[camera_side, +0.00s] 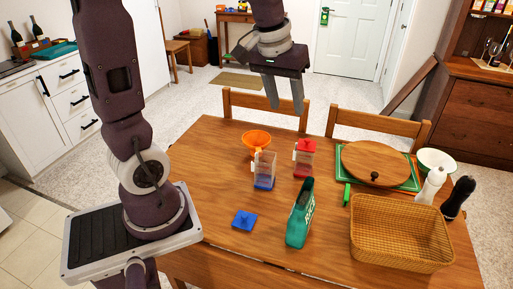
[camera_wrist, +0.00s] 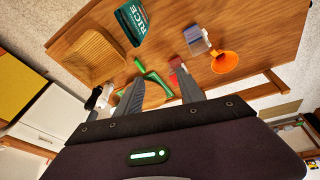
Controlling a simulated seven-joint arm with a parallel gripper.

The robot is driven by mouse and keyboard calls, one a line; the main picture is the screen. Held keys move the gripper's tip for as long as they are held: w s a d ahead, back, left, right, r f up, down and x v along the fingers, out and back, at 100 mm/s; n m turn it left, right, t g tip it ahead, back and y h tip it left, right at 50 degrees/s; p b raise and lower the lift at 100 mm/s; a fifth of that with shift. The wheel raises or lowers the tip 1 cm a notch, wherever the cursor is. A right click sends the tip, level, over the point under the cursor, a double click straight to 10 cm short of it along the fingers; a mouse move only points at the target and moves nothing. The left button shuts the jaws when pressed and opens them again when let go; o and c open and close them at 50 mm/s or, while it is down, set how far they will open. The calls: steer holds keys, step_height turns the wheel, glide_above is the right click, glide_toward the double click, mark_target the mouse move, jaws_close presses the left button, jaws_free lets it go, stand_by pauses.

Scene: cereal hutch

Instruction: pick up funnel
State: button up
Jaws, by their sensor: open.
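The orange funnel (camera_side: 257,141) is on the wooden table, behind a clear container with a blue base (camera_side: 264,170). In the wrist view the funnel (camera_wrist: 225,62) lies at the upper right, beside the clear container (camera_wrist: 196,40). My gripper (camera_side: 285,106) is open and empty. It hangs well above the far side of the table, to the right of the funnel in the side view. In the wrist view its two fingers (camera_wrist: 158,94) are apart, with the funnel beyond the right finger.
A red-lidded container (camera_side: 304,158), green rice box (camera_side: 300,214), blue lid (camera_side: 244,220), wicker basket (camera_side: 401,232) and round wooden board (camera_side: 375,163) on a green tray share the table. White and black mills (camera_side: 431,185) stand at right. The table's left part is fairly clear.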

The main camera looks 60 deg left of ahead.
steer(key=w+a+f+n+g, duration=0.1)
steer(key=w+a+f+n, duration=0.15)
steer(key=a+f, duration=0.35)
steer(key=w+a+f+n+g, duration=0.1)
steer(key=w+a+f+n, duration=0.1)
steer(key=w+a+f, duration=0.3)
steer(key=n+g, duration=0.1)
steer(key=n, duration=0.3)
glide_toward(257, 148)
steer(key=shift+h, duration=0.4)
steer(key=f, duration=0.6)
steer(key=shift+w, duration=0.35)
step_height(257, 148, down, 7)
steer(key=shift+s+f, duration=0.1)
steer(key=shift+f, duration=0.05)
jaws_close()
